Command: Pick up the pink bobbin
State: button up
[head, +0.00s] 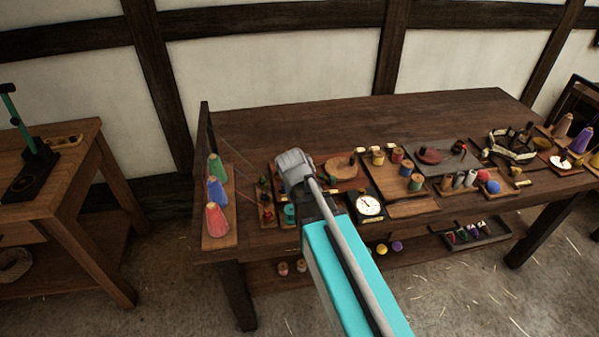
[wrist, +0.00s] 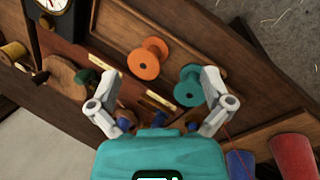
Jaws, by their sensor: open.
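No bobbin looks clearly pink in the wrist view. There an orange bobbin (wrist: 147,59) lies on the dark wooden surface, ahead of the gap between my fingers. A teal bobbin (wrist: 188,86) is beside it, close to my right finger; it also shows in the head view (head: 290,214). Two dull pinkish bobbins, one (head: 283,269) and another (head: 301,265), stand low under the table in the head view. My gripper (wrist: 160,86) is open with nothing between its fingers. In the head view my gripper (head: 294,168) is above the table's left part, its fingers hidden.
Red, blue and green cones stand on a board (head: 219,235) at the table's left end. A white dial scale (head: 369,207) stands right of my gripper. Several small spools and trays crowd the table's front. The back of the table (head: 300,122) is clear.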

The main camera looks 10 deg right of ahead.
jog(key=w+a+r+n+t+h+b, duration=0.1)
jog(key=w+a+n+t+h+b, duration=0.1)
jog(key=w+a+n, duration=0.4)
jog(key=w+a+r+n+t+h+b, duration=0.1)
jog(key=w+a+n+t+h+b, duration=0.2)
jog(key=w+n, duration=0.8)
jog(key=a+h+b, duration=0.2)
jog(key=h, duration=0.1)
jog(key=shift+w+a+h, duration=0.25)
jog(key=shift+a+h, duration=0.05)
jog(key=shift+a, duration=0.05)
jog(key=shift+r, duration=0.1)
jog(key=b+x, duration=0.3)
jog(key=x, duration=0.5)
jog(key=shift+a+b, duration=0.1)
jog(key=shift+b, duration=0.2)
jog(key=shift+w+d, duration=0.2)
jog(key=shift+d, duration=0.15)
jog(key=shift+d, duration=0.1)
jog(key=shift+b+x, duration=1.1)
jog(key=shift+x, duration=1.45)
